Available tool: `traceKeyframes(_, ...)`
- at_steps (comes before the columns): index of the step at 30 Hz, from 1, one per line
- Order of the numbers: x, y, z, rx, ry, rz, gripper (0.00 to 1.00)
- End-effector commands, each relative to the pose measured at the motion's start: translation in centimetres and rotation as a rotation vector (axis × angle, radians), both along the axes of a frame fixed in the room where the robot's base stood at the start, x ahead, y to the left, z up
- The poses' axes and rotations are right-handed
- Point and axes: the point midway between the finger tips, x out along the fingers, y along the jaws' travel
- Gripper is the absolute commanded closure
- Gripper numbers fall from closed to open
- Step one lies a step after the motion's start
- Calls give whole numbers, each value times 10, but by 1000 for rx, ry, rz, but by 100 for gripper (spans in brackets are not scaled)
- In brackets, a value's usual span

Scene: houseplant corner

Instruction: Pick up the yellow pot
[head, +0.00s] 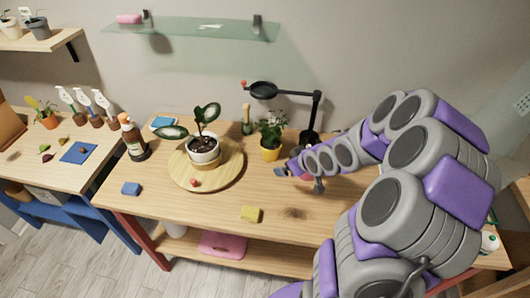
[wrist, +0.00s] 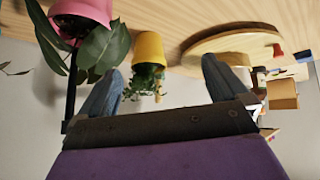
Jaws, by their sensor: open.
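The yellow pot (head: 270,153) holds a leafy plant with white flowers and stands upright on the wooden table, right of the round wooden board (head: 233,178). My gripper (head: 290,174) is just to its right and nearer the front, low over the table. In the wrist view, which is upside down, the yellow pot (wrist: 148,46) shows beyond and between the two spread fingers (wrist: 161,66), apart from them. My gripper is open and empty. A pink pot (wrist: 85,12) with large leaves is close by the left finger in that view; my arm mostly hides it in the head view.
A white pot (head: 203,149) with a plant and a small red thing stand on the board. A black lamp (head: 310,134) stands behind my gripper. The front middle is mostly clear.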

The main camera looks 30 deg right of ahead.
Motion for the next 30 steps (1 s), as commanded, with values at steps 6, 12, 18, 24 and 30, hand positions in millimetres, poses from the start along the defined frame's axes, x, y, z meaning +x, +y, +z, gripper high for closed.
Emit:
traceKeyframes(6,26,-20,-25,115,-258,18,0)
traceKeyframes(12,34,-16,-20,159,-413,22,0)
traceKeyframes(18,44,-13,-22,168,-453,27,0)
traceKeyframes(24,70,-18,-36,176,-453,25,0)
traceKeyframes(30,95,-15,-49,178,-449,25,0)
